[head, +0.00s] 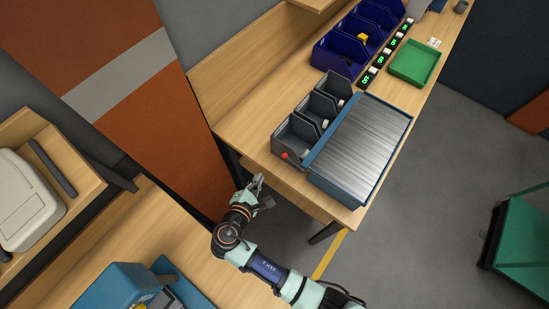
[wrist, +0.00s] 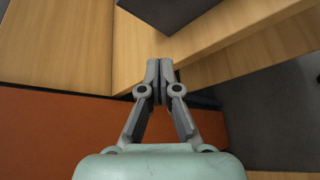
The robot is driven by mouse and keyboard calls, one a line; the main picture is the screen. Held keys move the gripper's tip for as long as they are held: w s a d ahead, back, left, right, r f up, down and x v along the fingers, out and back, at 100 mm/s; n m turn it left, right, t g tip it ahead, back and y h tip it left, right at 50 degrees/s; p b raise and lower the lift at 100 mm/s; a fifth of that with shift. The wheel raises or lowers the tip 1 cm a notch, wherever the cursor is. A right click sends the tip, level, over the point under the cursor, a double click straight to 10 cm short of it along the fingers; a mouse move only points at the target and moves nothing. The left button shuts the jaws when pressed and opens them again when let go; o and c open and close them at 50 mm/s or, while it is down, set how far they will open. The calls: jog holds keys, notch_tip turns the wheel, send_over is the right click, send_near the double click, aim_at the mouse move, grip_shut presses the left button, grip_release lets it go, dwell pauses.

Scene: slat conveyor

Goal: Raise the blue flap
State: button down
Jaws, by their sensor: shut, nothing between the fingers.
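I cannot tell for sure which part is the blue flap. A blue box (head: 108,288) stands at the bottom left of the head view, with a flat blue panel (head: 181,281) beside it; the frame edge cuts off its lower part. The slat conveyor (head: 362,145) on the bench also has a blue frame. My gripper (head: 262,190) is in front of the near left corner of the bench, apart from both. In the wrist view my gripper (wrist: 160,70) is shut and empty, fingertips together, with wooden surfaces beyond it.
Grey bins (head: 296,137) stand left of the conveyor, the nearest with a small red item. Dark blue bins (head: 336,54) and a green tray (head: 415,63) are farther back. A beige machine (head: 30,200) sits on a shelf at left. Open floor (head: 420,220) lies right of the bench.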

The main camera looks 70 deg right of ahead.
jog(key=shift+s+d+f+n+h, duration=0.4)
jog(key=shift+s+d+f+n, duration=0.1)
jog(key=shift+f+n, duration=0.25)
jog(key=b+x, duration=0.1)
jog(key=x, duration=0.8)
jog(key=shift+s+d+f, duration=0.1)
jog(key=shift+d+f, duration=0.1)
jog(key=shift+d, duration=0.05)
jog(key=s+r+p, duration=0.2)
jog(key=r, duration=0.1)
jog(key=shift+s+r, duration=0.15)
jog(key=shift+s, duration=0.1)
